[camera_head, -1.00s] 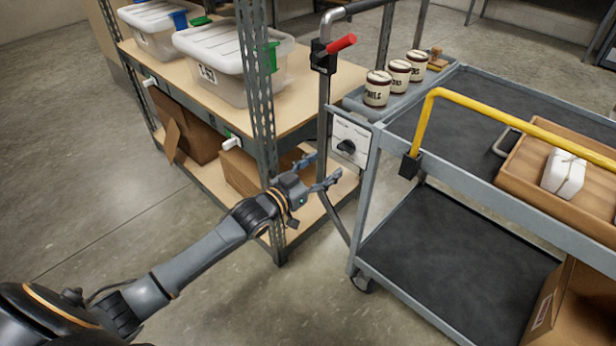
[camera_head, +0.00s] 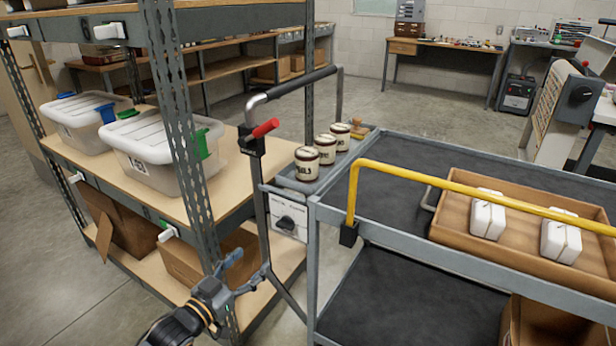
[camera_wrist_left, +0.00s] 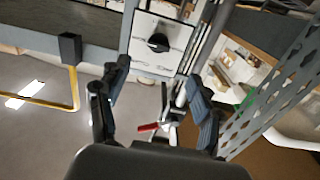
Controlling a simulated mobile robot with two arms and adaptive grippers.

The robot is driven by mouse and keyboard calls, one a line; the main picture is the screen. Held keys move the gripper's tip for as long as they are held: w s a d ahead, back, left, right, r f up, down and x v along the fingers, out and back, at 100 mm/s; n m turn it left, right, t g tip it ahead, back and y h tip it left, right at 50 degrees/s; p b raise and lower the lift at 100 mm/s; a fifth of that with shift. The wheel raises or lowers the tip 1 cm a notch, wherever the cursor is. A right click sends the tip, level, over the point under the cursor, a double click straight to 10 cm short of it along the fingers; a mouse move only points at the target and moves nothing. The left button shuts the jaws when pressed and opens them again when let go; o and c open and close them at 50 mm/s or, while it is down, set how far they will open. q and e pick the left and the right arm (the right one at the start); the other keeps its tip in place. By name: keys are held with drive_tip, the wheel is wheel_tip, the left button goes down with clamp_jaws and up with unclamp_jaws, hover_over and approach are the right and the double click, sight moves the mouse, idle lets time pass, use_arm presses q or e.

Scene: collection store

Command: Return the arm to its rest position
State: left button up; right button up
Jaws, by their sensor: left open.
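My left gripper (camera_head: 238,274) is open and empty in the head view, low in the picture, in front of the shelf's post and left of the cart. In the left wrist view its two fingers (camera_wrist_left: 158,105) stand apart with nothing gripped between them. Beyond them are the cart's white dial panel (camera_wrist_left: 157,42) and a red lever (camera_wrist_left: 148,127). The same dial panel (camera_head: 287,222) and red lever (camera_head: 265,128) show in the head view. My right gripper is in neither view.
A grey cart (camera_head: 330,215) with a yellow rail (camera_head: 450,186) stands to the right. It carries several things, including a wooden tray (camera_head: 452,212) with two white packages and three labelled jars (camera_head: 325,148). The metal shelf (camera_head: 185,110) with lidded bins (camera_head: 158,150) stands left. Floor lies open at lower left.

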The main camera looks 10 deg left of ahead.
use_arm(q)
drive_tip(key=s+f+n+g+y, duration=0.1)
drive_tip(key=s+f+g+y, duration=0.2)
drive_tip(key=f, duration=0.8)
drive_tip(key=s+f+n+g+y, duration=0.1)
drive_tip(key=s+f+g, duration=0.3)
drive_tip(key=f, duration=0.8)
drive_tip(key=s+f+g+y, duration=0.2)
drive_tip(key=s+f+g, duration=0.2)
drive_tip(key=s+f, duration=0.9)
drive_tip(key=s+d+f+g+p, duration=0.1)
drive_tip(key=s+d+f+g, duration=0.15)
drive_tip(key=s, duration=0.45)
drive_tip(key=s+d+f+g, duration=0.1)
drive_tip(key=s+f+g, duration=0.15)
drive_tip(key=s, duration=0.55)
drive_tip(key=s+a+r+p, duration=0.1)
drive_tip(key=s+a+p, duration=0.1)
drive_tip(key=s+p, duration=1.2)
drive_tip(key=shift+a+r, duration=0.2)
drive_tip(key=shift+a, duration=0.2)
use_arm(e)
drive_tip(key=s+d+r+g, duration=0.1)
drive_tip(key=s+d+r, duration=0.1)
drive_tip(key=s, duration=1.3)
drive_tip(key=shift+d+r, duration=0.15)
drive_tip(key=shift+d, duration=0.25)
use_arm(q)
drive_tip(key=shift+w, duration=0.1)
